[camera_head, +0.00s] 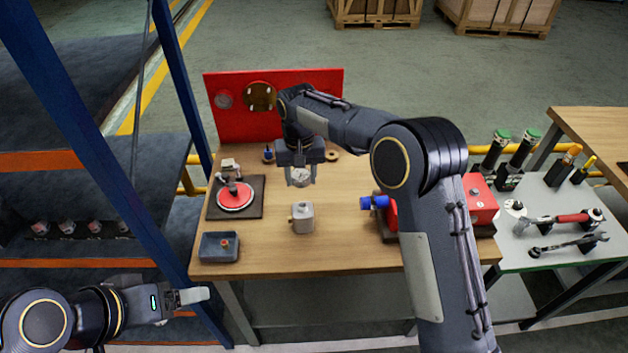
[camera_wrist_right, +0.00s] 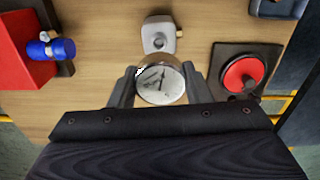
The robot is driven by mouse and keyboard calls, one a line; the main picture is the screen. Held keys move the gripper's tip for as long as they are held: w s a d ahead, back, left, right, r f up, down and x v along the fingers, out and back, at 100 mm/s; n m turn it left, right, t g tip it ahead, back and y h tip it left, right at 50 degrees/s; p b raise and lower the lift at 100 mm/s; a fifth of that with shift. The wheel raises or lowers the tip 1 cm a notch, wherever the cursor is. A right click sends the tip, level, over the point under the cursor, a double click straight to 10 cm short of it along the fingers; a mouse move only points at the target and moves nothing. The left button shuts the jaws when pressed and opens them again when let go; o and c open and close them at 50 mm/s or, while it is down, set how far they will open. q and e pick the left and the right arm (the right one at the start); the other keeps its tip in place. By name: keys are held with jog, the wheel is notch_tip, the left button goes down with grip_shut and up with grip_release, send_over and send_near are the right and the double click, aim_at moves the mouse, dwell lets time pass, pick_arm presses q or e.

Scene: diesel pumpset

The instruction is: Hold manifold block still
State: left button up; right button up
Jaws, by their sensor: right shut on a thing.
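The manifold block, a small light-grey block (camera_head: 302,217), stands upright on the wooden bench near its middle, with a small fitting on its side. It also shows at the top of the right wrist view (camera_wrist_right: 160,34). My right gripper (camera_head: 300,176) is shut on a round gauge with a white dial (camera_wrist_right: 160,82), held above the bench behind the block. No finger touches the block. My left gripper (camera_head: 192,296) is low at the left, off the bench's front left corner, apart from the block; its jaw opening is not clear.
On the bench are a red disc on a dark plate (camera_head: 235,198), a grey tray (camera_head: 219,247) and a red unit with a blue fitting (camera_head: 374,202). A red panel (camera_head: 240,127) stands behind. A tool table (camera_head: 545,225) is at the right; a blue post (camera_head: 65,110) is left.

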jog(key=shift+f, duration=0.15)
jog(key=shift+f, duration=1.1)
pick_arm(q)
jog(key=shift+c, duration=0.7)
